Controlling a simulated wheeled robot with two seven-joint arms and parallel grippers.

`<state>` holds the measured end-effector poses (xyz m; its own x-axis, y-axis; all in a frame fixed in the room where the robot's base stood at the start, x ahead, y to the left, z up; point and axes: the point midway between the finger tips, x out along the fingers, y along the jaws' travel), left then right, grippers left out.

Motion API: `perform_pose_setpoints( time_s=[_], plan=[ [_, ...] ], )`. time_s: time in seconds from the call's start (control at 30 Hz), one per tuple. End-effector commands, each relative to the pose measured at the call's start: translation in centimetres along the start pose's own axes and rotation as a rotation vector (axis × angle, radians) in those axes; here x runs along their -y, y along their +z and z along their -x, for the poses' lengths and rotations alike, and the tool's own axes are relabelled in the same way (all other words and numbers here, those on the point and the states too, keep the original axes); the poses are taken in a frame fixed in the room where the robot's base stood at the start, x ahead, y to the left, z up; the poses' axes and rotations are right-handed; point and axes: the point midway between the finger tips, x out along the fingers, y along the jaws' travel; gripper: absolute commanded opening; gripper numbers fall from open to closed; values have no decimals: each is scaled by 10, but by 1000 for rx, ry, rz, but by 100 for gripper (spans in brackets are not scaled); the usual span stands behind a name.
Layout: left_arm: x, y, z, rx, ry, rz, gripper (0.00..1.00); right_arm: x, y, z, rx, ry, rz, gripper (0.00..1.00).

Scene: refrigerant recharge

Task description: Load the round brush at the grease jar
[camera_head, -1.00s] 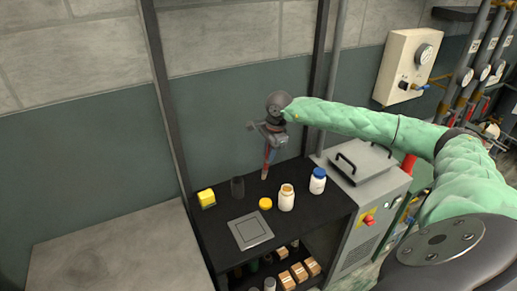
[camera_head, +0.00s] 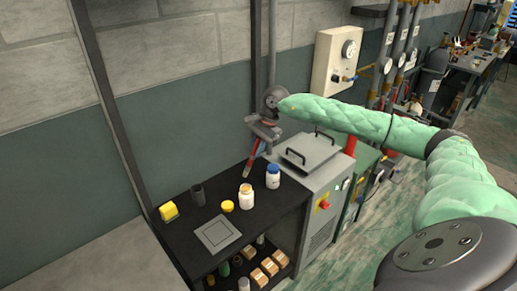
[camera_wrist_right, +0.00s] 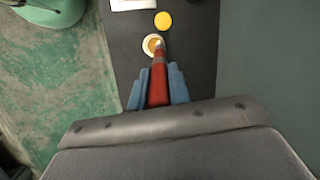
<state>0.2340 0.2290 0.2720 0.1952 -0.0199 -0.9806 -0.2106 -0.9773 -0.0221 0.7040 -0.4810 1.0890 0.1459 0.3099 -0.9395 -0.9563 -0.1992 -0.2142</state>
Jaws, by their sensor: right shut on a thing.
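My right gripper (camera_head: 262,135) is shut on the red handle of the round brush (camera_head: 257,152). The brush hangs tilted, its tip low and to the left, just above and behind the open jar's mouth in the head view. The open white jar (camera_head: 246,197), with yellowish contents, stands on the black bench. In the right wrist view the brush (camera_wrist_right: 158,88) points at the jar (camera_wrist_right: 151,41), its tip overlapping the mouth; contact cannot be told. A yellow lid (camera_head: 227,206) lies beside the jar. My left gripper is not in view.
A blue-capped white bottle (camera_head: 272,177) stands right of the jar. A dark cup (camera_head: 197,195), a yellow block (camera_head: 169,211) and a flat grey plate (camera_head: 218,235) are on the bench (camera_head: 190,244). A grey machine with a handled lid (camera_head: 311,152) adjoins it.

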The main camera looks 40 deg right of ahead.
Motion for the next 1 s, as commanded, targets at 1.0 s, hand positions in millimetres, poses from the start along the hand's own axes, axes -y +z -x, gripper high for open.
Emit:
perform_pose_setpoints(
  time_s=[1.0],
  plan=[
    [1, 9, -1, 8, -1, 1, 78, -13, -16, -55, 1, -1, -1, 0]
  ],
)
